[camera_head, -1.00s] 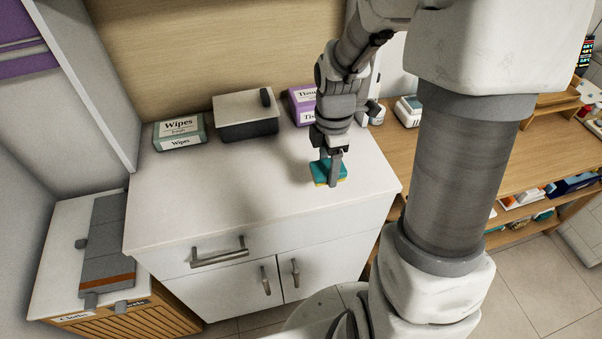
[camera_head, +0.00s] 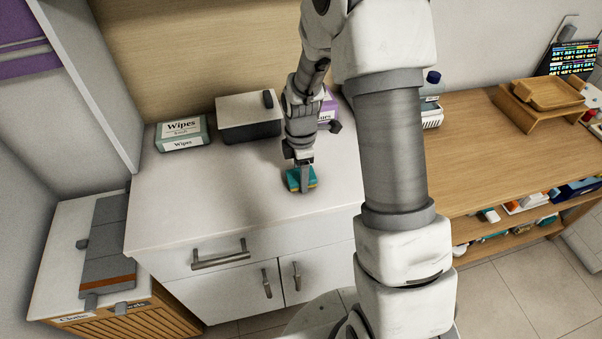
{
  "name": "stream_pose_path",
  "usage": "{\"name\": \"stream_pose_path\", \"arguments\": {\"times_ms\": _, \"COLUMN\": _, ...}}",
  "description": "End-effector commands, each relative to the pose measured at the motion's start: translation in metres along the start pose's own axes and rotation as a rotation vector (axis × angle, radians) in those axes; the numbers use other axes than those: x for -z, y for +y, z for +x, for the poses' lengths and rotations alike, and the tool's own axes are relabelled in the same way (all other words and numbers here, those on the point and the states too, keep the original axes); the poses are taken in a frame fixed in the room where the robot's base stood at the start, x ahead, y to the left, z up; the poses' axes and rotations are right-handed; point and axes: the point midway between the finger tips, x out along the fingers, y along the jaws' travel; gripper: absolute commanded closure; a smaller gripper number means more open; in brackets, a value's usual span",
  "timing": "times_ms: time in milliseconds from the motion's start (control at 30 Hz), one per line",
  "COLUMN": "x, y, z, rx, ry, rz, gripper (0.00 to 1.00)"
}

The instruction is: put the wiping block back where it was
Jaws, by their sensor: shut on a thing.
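The wiping block (camera_head: 293,181) is teal with a thin yellow layer underneath. It is over the right part of the white cabinet top (camera_head: 215,210). My gripper (camera_head: 304,184) points down and is shut on the block, with a finger covering part of it. I cannot tell whether the block touches the cabinet top or hangs just above it.
A wipes box (camera_head: 182,134) and a dark box with a pale lid (camera_head: 249,119) stand at the back of the cabinet top. A purple tissue box (camera_head: 329,105) is partly hidden behind my arm. The top's front left is clear. A wooden desk (camera_head: 480,150) with a stand (camera_head: 540,105) lies to the right.

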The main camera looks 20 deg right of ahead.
Motion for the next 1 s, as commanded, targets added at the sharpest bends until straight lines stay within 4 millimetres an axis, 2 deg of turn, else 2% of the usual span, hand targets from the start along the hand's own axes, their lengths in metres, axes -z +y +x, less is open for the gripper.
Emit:
{"name": "stream_pose_path", "arguments": {"times_ms": 300, "x": 0.0, "y": 0.0, "z": 0.004, "rx": -0.001, "ry": 0.0, "rz": 0.002, "gripper": 0.97}}
{"name": "stream_pose_path", "arguments": {"times_ms": 333, "x": 0.0, "y": 0.0, "z": 0.003, "rx": -0.001, "ry": 0.0, "rz": 0.002, "gripper": 0.33}}
{"name": "stream_pose_path", "arguments": {"times_ms": 467, "x": 0.0, "y": 0.0, "z": 0.003, "rx": -0.001, "ry": 0.0, "rz": 0.002, "gripper": 0.09}}
{"name": "stream_pose_path", "arguments": {"times_ms": 500, "x": 0.0, "y": 0.0, "z": 0.003, "rx": -0.001, "ry": 0.0, "rz": 0.001, "gripper": 0.06}}
{"name": "stream_pose_path", "arguments": {"times_ms": 833, "x": 0.0, "y": 0.0, "z": -0.001, "rx": -0.001, "ry": 0.0, "rz": 0.001, "gripper": 0.06}}
{"name": "stream_pose_path", "arguments": {"times_ms": 1000, "x": -0.001, "y": 0.001, "z": -0.023, "rx": -0.006, "ry": 0.001, "rz": 0.002, "gripper": 0.06}}
